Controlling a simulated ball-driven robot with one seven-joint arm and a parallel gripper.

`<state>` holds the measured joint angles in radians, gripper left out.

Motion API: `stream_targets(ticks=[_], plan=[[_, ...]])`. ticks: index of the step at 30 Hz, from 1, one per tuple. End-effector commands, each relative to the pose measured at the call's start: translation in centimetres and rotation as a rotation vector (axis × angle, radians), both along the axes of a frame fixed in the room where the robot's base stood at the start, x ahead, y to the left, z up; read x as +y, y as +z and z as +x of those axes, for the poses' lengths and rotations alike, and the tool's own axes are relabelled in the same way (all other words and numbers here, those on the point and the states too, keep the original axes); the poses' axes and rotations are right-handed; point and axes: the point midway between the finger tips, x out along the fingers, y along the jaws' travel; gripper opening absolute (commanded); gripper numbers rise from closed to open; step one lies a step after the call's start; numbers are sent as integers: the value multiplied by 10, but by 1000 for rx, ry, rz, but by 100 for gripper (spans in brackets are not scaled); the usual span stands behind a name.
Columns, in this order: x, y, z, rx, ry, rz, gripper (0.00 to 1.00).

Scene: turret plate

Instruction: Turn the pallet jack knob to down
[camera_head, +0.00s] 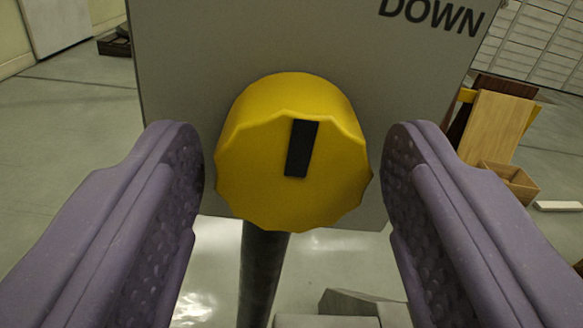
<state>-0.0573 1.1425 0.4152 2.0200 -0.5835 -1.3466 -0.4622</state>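The yellow knob (254,165) with a scalloped rim sits on a grey plate (200,50) in the middle of the view. A black marker bar (301,148) on its face points up and slightly right. The word DOWN (431,15) is printed at the plate's upper right, tilted. My gripper (288,165) is open, with one purple finger on each side of the knob. A gap shows between the left finger and the knob, and a small gap shows on the right. The plate's top edge is out of view.
A dark post (262,275) stands below the plate. Wooden boards (495,130) and an open wooden box (508,182) are on the floor at the right. A grey block-like object (350,308) shows at the bottom. The floor at the left is mostly clear.

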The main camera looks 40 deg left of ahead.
Motion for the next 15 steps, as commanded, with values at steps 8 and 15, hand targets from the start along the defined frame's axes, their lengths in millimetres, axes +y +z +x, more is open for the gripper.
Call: stream_targets(ticks=[8,15], plan=[[0,0,0,1,0,1,18],[0,-1,0,36,0,30,18]])
